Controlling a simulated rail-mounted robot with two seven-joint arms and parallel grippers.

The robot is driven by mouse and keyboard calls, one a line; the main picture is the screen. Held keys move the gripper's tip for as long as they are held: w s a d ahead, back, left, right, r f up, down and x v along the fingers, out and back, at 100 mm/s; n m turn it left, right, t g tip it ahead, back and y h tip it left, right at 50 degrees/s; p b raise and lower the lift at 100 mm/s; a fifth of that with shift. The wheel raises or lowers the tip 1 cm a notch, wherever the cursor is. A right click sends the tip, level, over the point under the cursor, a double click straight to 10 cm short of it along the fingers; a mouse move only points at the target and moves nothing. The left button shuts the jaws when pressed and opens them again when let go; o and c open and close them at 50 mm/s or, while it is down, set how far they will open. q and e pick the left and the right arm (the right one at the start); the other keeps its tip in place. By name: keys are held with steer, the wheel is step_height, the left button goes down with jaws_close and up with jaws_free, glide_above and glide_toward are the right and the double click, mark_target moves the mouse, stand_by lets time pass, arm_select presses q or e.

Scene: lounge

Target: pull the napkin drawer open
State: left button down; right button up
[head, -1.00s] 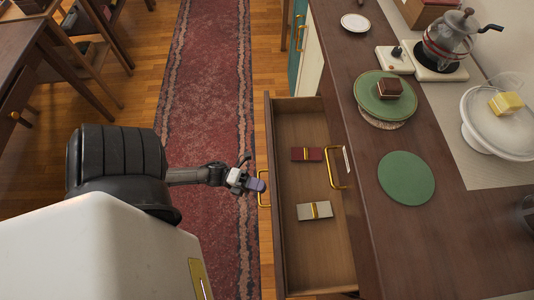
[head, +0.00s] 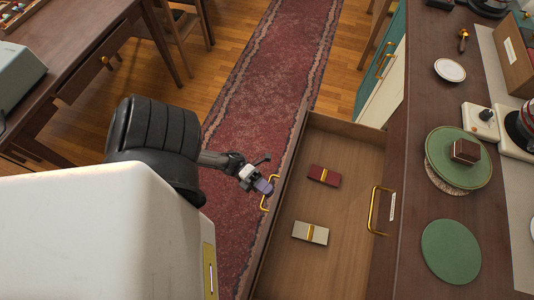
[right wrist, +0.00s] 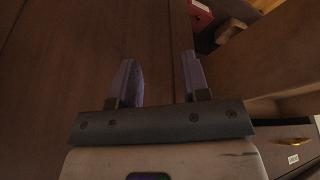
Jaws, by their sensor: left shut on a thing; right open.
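The open drawer (head: 333,236) stands well out from the counter in the head view. Inside it lie a red banded napkin bundle (head: 325,176) and a cream banded napkin bundle (head: 310,232). My left gripper (head: 264,187) is at the drawer front, shut on its brass handle (head: 270,194). The fingertips partly cover the handle. My right gripper (right wrist: 157,80) shows only in the right wrist view, open with nothing between its fingers, in front of a dark wooden surface.
A second brass handle (head: 377,210) with a small label is on the counter front behind the drawer. The counter carries a green mat (head: 451,252), a cake on a green plate (head: 458,171) and a white saucer (head: 450,70). A desk (head: 75,62) stands left; the red rug (head: 262,90) lies between.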

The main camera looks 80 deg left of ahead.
arm_select(q)
steer(key=c, duration=1.5)
jaws_free()
steer(key=shift+c, duration=0.2)
steer(key=shift+o, duration=0.2)
steer(key=v, duration=1.4)
steer(key=shift+p, duration=0.45)
steer(key=shift+w, duration=0.15)
